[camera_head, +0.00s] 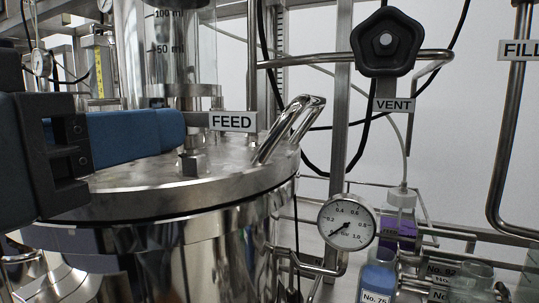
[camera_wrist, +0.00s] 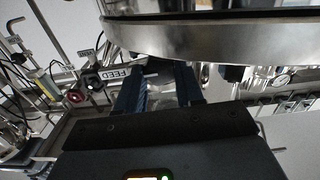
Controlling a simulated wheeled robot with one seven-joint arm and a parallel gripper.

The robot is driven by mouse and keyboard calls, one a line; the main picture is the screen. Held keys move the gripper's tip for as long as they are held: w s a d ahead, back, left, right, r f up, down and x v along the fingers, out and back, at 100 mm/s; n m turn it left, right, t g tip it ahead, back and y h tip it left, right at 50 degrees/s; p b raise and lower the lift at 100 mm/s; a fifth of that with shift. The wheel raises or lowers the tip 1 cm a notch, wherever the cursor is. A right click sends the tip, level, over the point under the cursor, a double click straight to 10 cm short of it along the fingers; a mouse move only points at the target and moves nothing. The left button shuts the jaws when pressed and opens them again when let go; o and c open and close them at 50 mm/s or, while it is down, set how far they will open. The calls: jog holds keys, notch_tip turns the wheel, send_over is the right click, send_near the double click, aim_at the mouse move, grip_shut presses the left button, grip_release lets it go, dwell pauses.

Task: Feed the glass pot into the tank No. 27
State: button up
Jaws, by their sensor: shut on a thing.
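The glass pot (camera_head: 180,50), a clear graduated cylinder marked 50 and 100 ml, stands upright above the lid of a steel tank (camera_head: 235,168). No number 27 is readable on the tank. A FEED tag (camera_head: 233,121) sits below the pot. My gripper (camera_head: 183,131) reaches in from the left at the tag's height, with its blue fingers closed on the FEED valve handle, which they mostly hide. In the wrist view my gripper (camera_wrist: 165,75) has a grey part between its fingers, beside the FEED tag (camera_wrist: 122,75). The pot's contents cannot be told.
A bent lid handle (camera_head: 292,125) rises right of the tag. A black VENT knob (camera_head: 386,41) is at upper right, with a pressure gauge (camera_head: 347,222) below. Bottles, one labelled No. 75 (camera_head: 377,284), stand at lower right. A FILL pipe (camera_head: 505,130) runs along the right.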

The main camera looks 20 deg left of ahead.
jog(key=shift+m+b, duration=0.85)
jog(key=shift+m, duration=0.25)
jog(key=o, duration=1)
jog(key=shift+o, duration=0.2)
jog(key=s, duration=0.7)
jog(key=shift+s+a, duration=0.3)
jog(key=shift+s, duration=0.1)
